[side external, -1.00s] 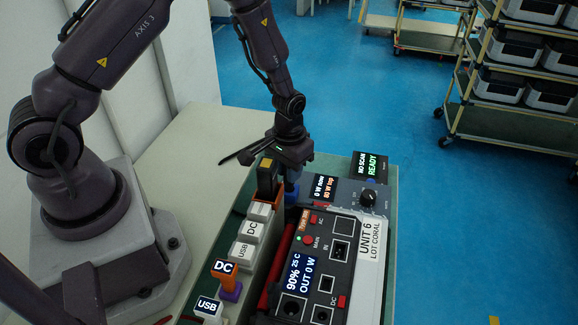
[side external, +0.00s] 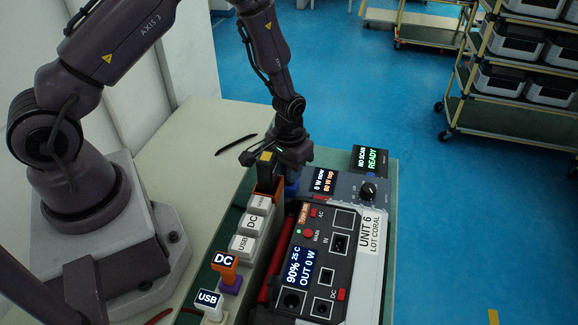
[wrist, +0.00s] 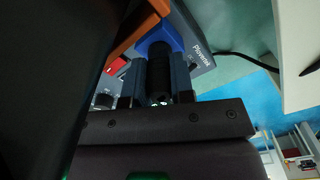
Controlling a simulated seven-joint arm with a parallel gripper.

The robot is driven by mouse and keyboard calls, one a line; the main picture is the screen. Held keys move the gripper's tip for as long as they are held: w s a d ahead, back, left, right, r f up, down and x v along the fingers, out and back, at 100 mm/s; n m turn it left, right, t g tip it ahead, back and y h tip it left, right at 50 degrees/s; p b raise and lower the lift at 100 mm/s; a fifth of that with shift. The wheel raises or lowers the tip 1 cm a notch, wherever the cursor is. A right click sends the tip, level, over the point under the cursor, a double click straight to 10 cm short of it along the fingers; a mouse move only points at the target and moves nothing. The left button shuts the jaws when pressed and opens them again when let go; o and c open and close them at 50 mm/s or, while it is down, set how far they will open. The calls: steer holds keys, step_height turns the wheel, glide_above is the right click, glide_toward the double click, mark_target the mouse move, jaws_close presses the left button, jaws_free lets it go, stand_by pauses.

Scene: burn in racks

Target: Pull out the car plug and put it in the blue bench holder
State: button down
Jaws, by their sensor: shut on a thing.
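My gripper (side external: 291,170) is low at the far end of the bench and shut on a dark, ribbed, round plug. In the wrist view the car plug (wrist: 159,80) stands between the two fingers of my gripper (wrist: 158,85). The blue bench holder (wrist: 176,38) is right at the plug's far end; I cannot tell how deep the plug sits in it. In the side view a small part of the blue holder (side external: 291,188) shows below my gripper, and the plug is hidden by my gripper.
The power unit (side external: 369,240) stands close at the right. A row of labelled blocks, including the DC block (side external: 252,222), runs along its left. An orange holder with a dark, yellow-marked piece (side external: 265,158) stands just left of my gripper.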

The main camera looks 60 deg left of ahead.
steer(key=c, duration=0.9)
jaws_free()
steer(key=s+d+r+t, duration=0.1)
steer(key=s+r+t, duration=0.1)
steer(key=r, duration=1.4)
steer(key=s+d+r+t, duration=0.1)
steer(key=s+r+t, duration=0.15)
steer(key=r, duration=1.35)
steer(key=s+d+r+m+t, duration=0.1)
steer(key=s+r+m, duration=0.1)
steer(key=s, duration=1.1)
steer(key=shift+r+m, duration=0.15)
steer(key=shift+m, duration=0.35)
